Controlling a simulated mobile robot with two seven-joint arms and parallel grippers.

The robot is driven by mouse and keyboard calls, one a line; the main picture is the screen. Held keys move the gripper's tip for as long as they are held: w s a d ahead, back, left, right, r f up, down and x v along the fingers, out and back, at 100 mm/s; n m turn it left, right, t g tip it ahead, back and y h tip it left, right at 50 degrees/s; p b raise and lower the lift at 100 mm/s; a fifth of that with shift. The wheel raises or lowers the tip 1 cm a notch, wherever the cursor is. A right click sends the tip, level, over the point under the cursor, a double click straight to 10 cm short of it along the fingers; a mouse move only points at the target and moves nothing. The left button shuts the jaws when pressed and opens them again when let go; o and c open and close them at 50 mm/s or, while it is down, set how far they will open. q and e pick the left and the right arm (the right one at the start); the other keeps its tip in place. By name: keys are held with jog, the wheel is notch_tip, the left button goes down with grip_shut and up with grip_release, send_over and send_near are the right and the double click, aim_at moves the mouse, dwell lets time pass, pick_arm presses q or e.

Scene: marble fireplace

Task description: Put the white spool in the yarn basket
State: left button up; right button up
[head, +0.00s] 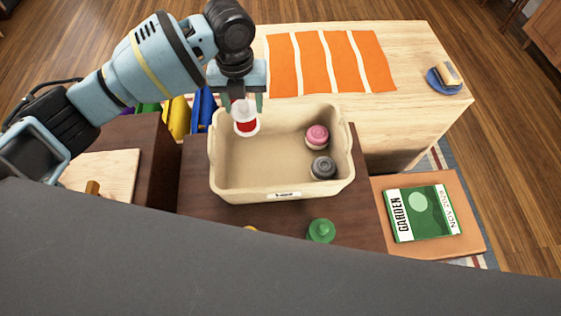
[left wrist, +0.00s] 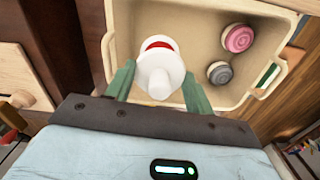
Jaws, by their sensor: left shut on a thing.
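The yarn basket (head: 282,184) is a beige bin on a dark brown table; it also shows in the left wrist view (left wrist: 198,30). My left gripper (head: 243,102) is shut on the white spool (head: 245,108), which has a red band. In the head view the spool appears over the left part of the basket; its exact height is hard to tell. In the left wrist view the spool (left wrist: 158,72) sits between the green fingers. A pink spool (head: 317,136) and a dark grey spool (head: 323,167) lie inside the basket at the right. My right gripper is not in view.
A green spool (head: 321,231) stands in front of the basket. A green garden book (head: 424,213) lies at the right.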

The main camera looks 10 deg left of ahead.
aim_at(249, 110)
pick_arm(q)
jog(key=f+m+b, duration=0.1)
jog(key=f, duration=0.1)
jog(key=w+f+m+b, duration=0.1)
jog(key=shift+d+f+m, duration=0.2)
jog(key=shift+f+m, duration=0.2)
jog(key=shift+w+f+m, duration=0.1)
jog(key=shift+w+m, duration=0.05)
jog(key=shift+m, duration=0.15)
notch_tip(249, 110, down, 4)
jog(key=shift+f+b, duration=0.25)
jog(key=shift+b, duration=0.05)
jog(key=shift+f+b, duration=0.3)
jog(key=shift+f, duration=2.45)
jog(key=shift+f, duration=0.15)
jog(key=o, duration=1)
